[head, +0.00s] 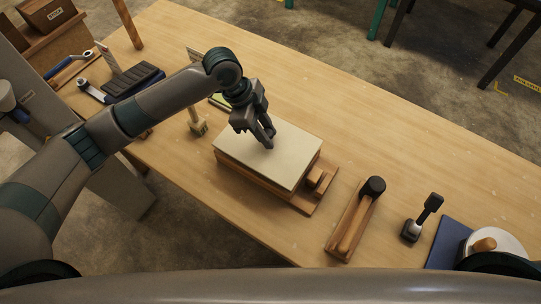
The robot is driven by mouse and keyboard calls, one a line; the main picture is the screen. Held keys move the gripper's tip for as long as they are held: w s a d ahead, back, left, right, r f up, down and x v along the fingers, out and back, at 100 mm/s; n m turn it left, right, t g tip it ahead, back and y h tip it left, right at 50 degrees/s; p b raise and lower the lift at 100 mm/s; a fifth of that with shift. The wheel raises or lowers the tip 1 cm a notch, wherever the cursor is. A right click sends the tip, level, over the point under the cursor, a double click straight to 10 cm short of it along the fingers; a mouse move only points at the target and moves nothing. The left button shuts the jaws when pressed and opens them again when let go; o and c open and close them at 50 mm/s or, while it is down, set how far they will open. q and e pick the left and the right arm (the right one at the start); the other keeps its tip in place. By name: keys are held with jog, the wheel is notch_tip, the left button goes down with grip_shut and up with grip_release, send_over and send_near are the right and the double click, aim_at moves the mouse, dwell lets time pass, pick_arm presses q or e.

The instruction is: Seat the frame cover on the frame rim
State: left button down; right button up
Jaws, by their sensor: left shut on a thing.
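The frame cover (285,165) is a pale, flat rectangular panel over a wooden frame (245,181) in the middle of the table. The cover hides the inside of the frame and most of its rim. I cannot tell whether the cover touches the rim all round or sits slightly above it. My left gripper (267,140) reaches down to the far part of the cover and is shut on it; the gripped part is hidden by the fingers. My right gripper is not in view.
A small stand (197,123) and black tray (134,82) lie left. The table (390,145) behind is clear.

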pick_arm(q)
jog(key=shift+r, duration=0.1)
dwell(0.3)
jog(key=shift+p, duration=0.4)
dwell(0.4)
jog(key=shift+p, duration=0.3)
dwell(0.7)
jog(key=shift+f, duration=0.6)
dwell(0.4)
jog(key=shift+f+b, duration=0.35)
jog(key=shift+f, duration=0.05)
jog(key=shift+f, duration=0.15)
dwell(0.5)
dwell(0.9)
